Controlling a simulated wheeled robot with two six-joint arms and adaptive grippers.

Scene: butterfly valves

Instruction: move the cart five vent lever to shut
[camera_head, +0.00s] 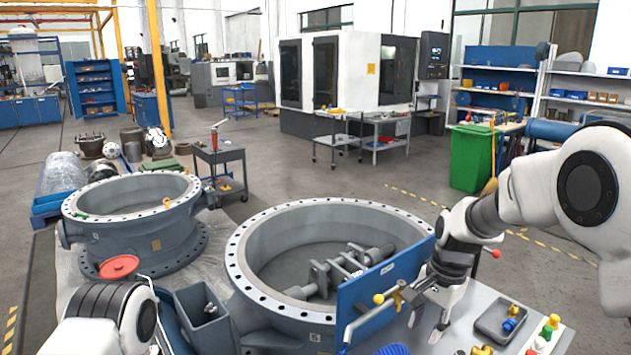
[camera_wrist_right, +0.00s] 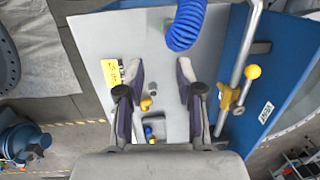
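A lever with a yellow ball knob (camera_head: 379,298) sits on a brass valve (camera_head: 397,291) beside the blue panel (camera_head: 362,295). In the right wrist view the yellow knob (camera_wrist_right: 253,72) and brass valve (camera_wrist_right: 228,98) lie right of my fingers. The writing on the panel label (camera_wrist_right: 266,112) is too small to read, so I cannot tell whether this is the vent lever. My right gripper (camera_head: 430,314) is open and empty, pointing down over the grey cart top, just right of the valve. It also shows in the wrist view (camera_wrist_right: 160,68). My left gripper is not in view.
A dark tray (camera_head: 500,320) with small coloured parts stands on the cart top. A red knob (camera_head: 496,253) shows behind my right wrist. A coiled blue hose (camera_wrist_right: 186,25) lies near the valve. Large flanged valve bodies (camera_head: 130,215) stand at left.

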